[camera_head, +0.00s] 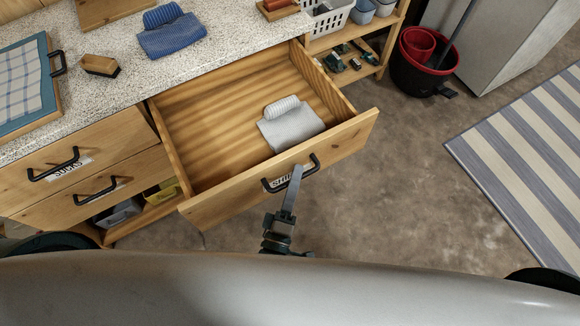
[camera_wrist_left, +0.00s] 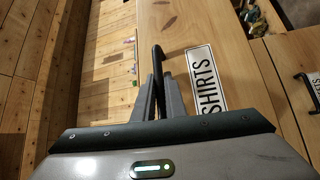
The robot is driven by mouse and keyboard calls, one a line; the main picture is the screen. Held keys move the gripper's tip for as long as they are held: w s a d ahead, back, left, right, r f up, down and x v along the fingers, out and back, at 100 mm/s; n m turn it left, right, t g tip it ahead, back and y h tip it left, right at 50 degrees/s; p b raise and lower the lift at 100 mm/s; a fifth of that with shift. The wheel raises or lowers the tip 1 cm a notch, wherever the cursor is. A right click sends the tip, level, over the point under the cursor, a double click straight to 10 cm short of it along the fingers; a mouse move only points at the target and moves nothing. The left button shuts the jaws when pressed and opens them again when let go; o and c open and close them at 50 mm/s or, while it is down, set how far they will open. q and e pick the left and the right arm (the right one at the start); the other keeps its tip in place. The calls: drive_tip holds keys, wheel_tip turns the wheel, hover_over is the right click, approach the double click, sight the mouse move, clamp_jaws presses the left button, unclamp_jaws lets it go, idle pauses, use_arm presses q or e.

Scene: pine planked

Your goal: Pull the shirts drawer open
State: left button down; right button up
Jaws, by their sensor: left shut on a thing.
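The shirts drawer (camera_head: 222,208) is a pine drawer pulled well out from the cabinet, its inside plainly visible. A folded white cloth with a rolled white one on it (camera_head: 290,126) lies inside near the front. The black bar handle (camera_head: 313,165) and the label sit on its front; the label (camera_wrist_left: 206,80) reads SHIRTS in the left wrist view. My left gripper (camera_head: 297,175) is shut on the handle, and its fingers stand on either side of the black bar (camera_wrist_left: 157,62) in the left wrist view. My right gripper is not in view.
A socks drawer (camera_head: 40,160) and another drawer (camera_head: 120,190) are shut at the left. The speckled counter (camera_head: 100,100) holds folded blue cloth (camera_head: 172,37) and a brown block (camera_head: 100,65). A black and red bucket (camera_head: 425,65) and striped rug (camera_head: 530,150) are right; floor between is clear.

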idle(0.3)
use_arm(q)
drive_tip(key=c, duration=1.8)
unclamp_jaws()
